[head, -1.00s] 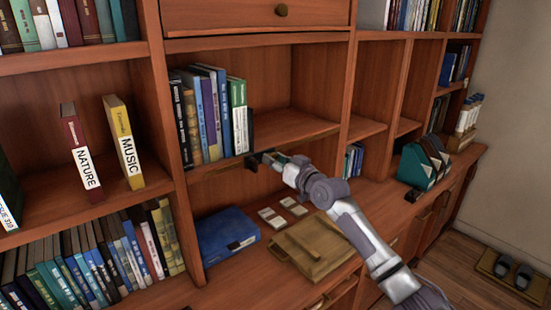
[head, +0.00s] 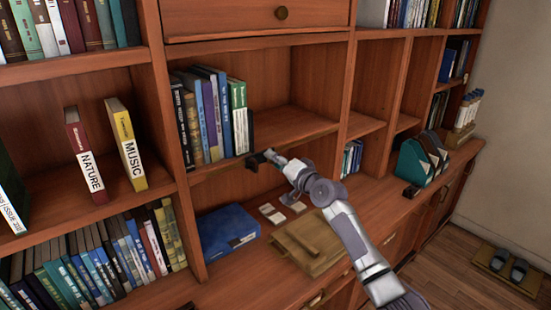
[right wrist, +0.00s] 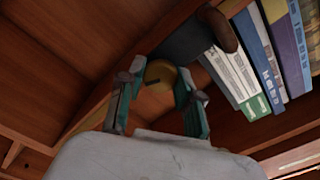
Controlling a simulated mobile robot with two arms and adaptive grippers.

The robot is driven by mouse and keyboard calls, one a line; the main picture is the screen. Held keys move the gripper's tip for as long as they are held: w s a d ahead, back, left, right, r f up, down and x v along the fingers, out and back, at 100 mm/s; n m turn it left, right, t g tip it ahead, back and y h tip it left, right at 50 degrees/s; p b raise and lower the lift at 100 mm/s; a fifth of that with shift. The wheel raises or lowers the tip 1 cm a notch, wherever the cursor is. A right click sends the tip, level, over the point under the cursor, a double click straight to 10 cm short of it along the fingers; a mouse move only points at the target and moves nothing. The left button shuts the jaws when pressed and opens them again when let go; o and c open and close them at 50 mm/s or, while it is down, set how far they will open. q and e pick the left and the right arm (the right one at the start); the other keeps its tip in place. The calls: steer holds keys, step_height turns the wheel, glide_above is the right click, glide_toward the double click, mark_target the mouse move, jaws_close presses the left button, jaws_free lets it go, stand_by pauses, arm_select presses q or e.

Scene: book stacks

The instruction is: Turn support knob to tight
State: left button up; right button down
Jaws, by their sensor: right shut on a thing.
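The support is a dark piece (right wrist: 188,42) at the shelf's front edge beside the row of books, seen in the right wrist view. Its round brass-coloured knob (right wrist: 160,74) has a dark mark on its face. My right gripper (right wrist: 158,84) has its green-sided fingers on either side of the knob and is shut on it. In the head view the right gripper (head: 262,159) is at the shelf edge, just right of and below the books; the knob is hidden there. I cannot read a tight mark. My left gripper is not in view.
Several upright books (head: 210,115) stand left of the support, and the shelf right of them is bare. Below are a blue box-like book (head: 227,232), small white cards (head: 271,214) and a tan folder (head: 310,245). A teal file holder (head: 414,162) stands farther right.

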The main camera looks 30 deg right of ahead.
steer(key=shift+m, duration=0.5)
steer(key=c, duration=0.7)
jaws_free()
steer(key=shift+c, duration=0.2)
steer(key=s+d, duration=0.1)
steer(key=s, duration=1.1)
